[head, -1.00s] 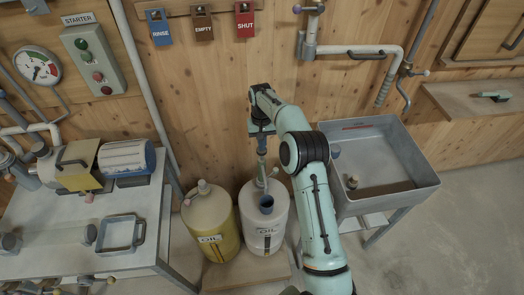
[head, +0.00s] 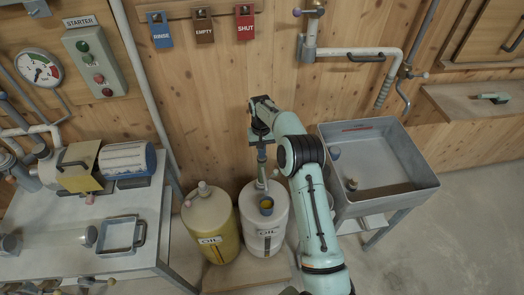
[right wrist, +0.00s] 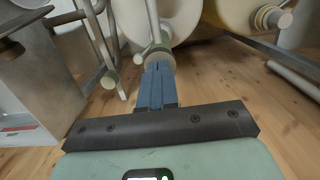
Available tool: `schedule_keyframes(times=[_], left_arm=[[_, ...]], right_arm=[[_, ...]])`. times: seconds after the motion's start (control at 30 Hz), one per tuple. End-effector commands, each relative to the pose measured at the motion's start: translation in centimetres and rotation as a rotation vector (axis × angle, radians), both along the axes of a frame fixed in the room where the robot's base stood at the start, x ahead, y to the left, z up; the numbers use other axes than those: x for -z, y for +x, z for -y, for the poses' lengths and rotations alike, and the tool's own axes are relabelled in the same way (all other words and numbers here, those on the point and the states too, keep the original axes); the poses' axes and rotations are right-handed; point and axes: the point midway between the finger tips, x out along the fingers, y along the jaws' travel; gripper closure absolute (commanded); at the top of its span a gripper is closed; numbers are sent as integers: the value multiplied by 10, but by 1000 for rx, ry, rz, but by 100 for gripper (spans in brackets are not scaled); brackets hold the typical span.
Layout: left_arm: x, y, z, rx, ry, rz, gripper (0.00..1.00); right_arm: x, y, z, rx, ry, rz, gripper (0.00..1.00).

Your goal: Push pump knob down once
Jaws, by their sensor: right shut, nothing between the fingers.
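The white oil drum (head: 264,238) stands on a low wooden board, with an upright pump (head: 262,182) on top. My left gripper is not in view.
A yellow oil drum (head: 210,228) stands close on the left. A grey sink (head: 420,185) is to the right, behind my right arm. A metal table (head: 60,262) with a motor is at the left. Open floor lies at front right.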

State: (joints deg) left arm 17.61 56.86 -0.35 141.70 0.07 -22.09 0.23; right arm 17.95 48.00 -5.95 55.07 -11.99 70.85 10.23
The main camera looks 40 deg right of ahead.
Motion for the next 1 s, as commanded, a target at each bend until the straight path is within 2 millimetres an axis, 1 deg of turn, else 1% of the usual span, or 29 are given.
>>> schedule_keyframes(times=[0.03, 0.1, 0.13, 0.17, 0.3, 0.67, 0.77, 0.83, 1.0], left_arm=[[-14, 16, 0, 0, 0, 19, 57], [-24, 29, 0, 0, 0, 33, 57], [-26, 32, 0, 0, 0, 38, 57], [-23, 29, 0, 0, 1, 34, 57], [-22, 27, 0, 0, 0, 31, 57], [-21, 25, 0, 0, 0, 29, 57], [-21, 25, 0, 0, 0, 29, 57], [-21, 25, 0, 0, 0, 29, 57], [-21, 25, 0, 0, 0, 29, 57]], right_arm=[[-9, 8, 4, 3, -3, 4, 100], [-13, 15, 7, 3, -4, 9, 100], [-14, 18, 8, 3, -5, 11, 100], [-12, 20, 10, 3, -6, 10, 100], [-12, 24, 14, 2, -5, 6, 100], [-13, 23, 14, 2, -4, 0, 100], [-22, 25, 15, 2, -5, 4, 100], [-32, 25, 15, 1, -5, 6, 100], [-71, 29, 17, 2, -7, 14, 100]])
